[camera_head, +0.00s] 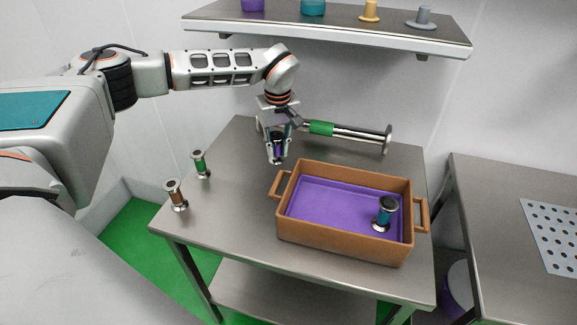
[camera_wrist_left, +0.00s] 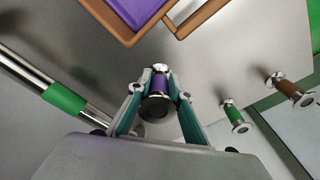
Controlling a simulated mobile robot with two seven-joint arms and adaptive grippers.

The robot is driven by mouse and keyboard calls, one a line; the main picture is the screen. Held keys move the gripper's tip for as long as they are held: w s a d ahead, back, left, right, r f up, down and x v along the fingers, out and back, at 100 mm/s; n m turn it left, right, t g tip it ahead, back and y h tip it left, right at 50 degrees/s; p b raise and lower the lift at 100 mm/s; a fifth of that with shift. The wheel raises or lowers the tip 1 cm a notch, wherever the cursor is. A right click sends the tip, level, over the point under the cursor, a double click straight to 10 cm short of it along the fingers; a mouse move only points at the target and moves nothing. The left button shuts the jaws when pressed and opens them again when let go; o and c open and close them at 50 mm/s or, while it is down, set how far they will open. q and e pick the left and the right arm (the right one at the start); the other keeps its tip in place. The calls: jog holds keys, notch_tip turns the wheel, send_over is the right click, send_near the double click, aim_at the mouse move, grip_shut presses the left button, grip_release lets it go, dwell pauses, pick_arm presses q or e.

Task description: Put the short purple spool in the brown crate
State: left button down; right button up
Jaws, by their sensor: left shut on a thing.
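My left gripper (camera_head: 275,140) is shut on the short purple spool (camera_head: 279,147), a small metal spool with a purple middle. In the left wrist view the purple spool (camera_wrist_left: 159,86) sits between the two fingers of the gripper (camera_wrist_left: 158,92). In the head view the spool is behind the brown crate, to its upper left, and outside it. I cannot tell whether the spool touches the table. The brown crate (camera_head: 338,241) has a purple floor and side handles. A spool with a teal middle (camera_head: 385,214) stands inside it at the right. My right gripper is not in view.
A short green spool (camera_head: 200,164) and a short brown spool (camera_head: 175,195) stand at the table's left. A long green-banded spool (camera_head: 345,132) lies behind the crate. A shelf (camera_head: 330,32) with several items hangs above. A second table (camera_head: 490,220) is at the right.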

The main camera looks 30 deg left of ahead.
aim_at(278, 161)
pick_arm(q)
jog(key=shift+w+f, duration=0.1)
jog(key=shift+f, duration=3)
jog(key=shift+f, duration=0.15)
jog(key=c, duration=1.8)
grip_release()
jog(key=shift+c, duration=0.2)
